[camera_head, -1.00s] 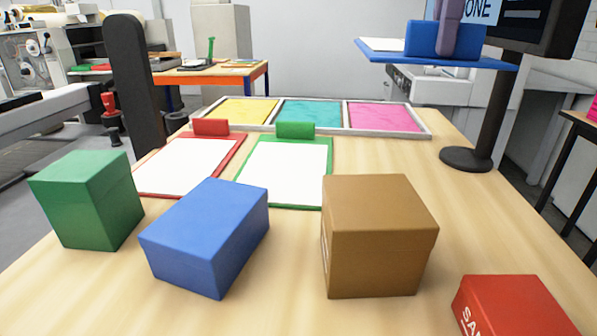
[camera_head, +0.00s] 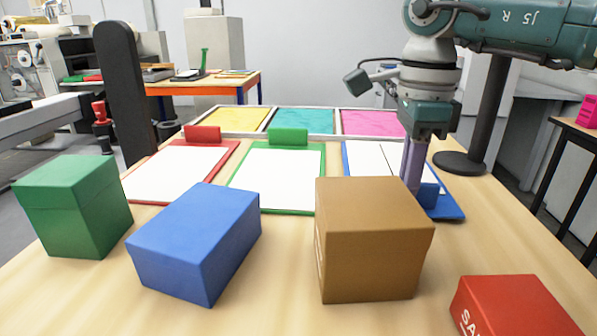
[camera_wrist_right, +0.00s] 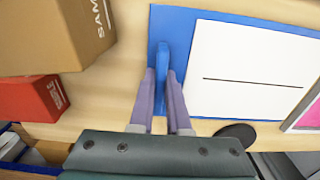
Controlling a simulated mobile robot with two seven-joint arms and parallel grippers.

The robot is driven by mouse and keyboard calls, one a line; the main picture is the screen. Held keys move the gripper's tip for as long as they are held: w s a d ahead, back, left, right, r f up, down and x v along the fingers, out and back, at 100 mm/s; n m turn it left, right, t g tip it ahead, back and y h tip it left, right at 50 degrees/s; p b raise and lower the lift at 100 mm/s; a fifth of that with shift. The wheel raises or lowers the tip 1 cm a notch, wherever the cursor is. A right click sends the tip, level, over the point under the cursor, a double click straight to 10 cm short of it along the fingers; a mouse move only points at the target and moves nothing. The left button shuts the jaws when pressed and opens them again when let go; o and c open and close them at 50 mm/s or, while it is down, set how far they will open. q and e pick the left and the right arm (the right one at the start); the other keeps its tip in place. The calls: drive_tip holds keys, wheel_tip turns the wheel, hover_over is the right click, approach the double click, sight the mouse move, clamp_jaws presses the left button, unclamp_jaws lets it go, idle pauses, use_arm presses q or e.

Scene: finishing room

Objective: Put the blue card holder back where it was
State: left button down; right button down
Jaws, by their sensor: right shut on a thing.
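The blue card holder (camera_head: 445,211) is a flat blue board with a white card and an upright blue tab. It appears to lie flat on the table, right of the green card holder (camera_head: 278,145) and behind the brown box (camera_head: 372,240). The card carries a thin black line. My right gripper (camera_head: 412,190) is shut on the blue tab, which the right wrist view shows between the purple fingers (camera_wrist_right: 164,78). The brown box hides part of the holder's near side in the head view. My left gripper is not in view.
A red card holder (camera_head: 203,134) lies left of the green one. Behind is a tray (camera_head: 240,134) with yellow, teal and pink sections. Green (camera_head: 75,210), blue (camera_head: 195,240) and red (camera_head: 515,308) boxes stand in front. A dark pole base (camera_head: 462,163) stands at the right.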

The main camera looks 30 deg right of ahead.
drive_tip(key=shift+f, duration=0.25)
drive_tip(key=c, duration=0.9)
unclamp_jaws()
wheel_tip(320, 180, up, 12)
drive_tip(key=shift+r+b, duration=0.1)
drive_tip(key=shift+b, duration=0.2)
